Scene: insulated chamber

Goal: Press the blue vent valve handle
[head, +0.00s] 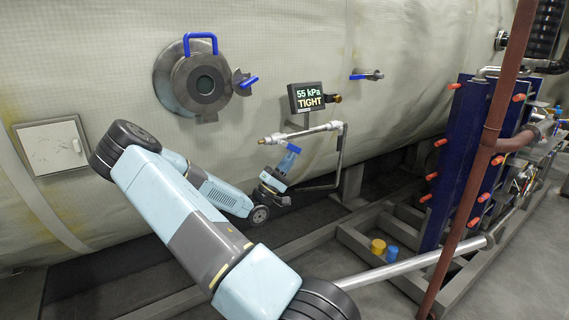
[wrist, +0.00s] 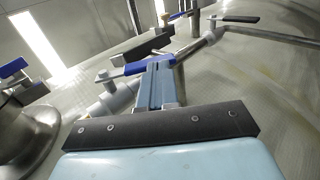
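The blue vent valve handle (head: 293,148) is on the pipe with a brass end, below the gauge display. In the wrist view the blue handle (wrist: 136,68) lies across the tips of my fingers. My gripper (head: 286,163) points up at the handle from just below it. In the wrist view my gripper's fingers (wrist: 160,66) are together, with no gap or held object visible between them. The fingertips overlap the handle's edge in the picture; I cannot tell whether they touch it.
The display (head: 308,97) reads 55 kPa TIGHT. A round port (head: 203,84) with blue handles is on the tank wall to the left. Another blue-handled valve (head: 366,75) is to the right. A brown pipe (head: 480,170) and a blue plate unit (head: 455,160) stand at right.

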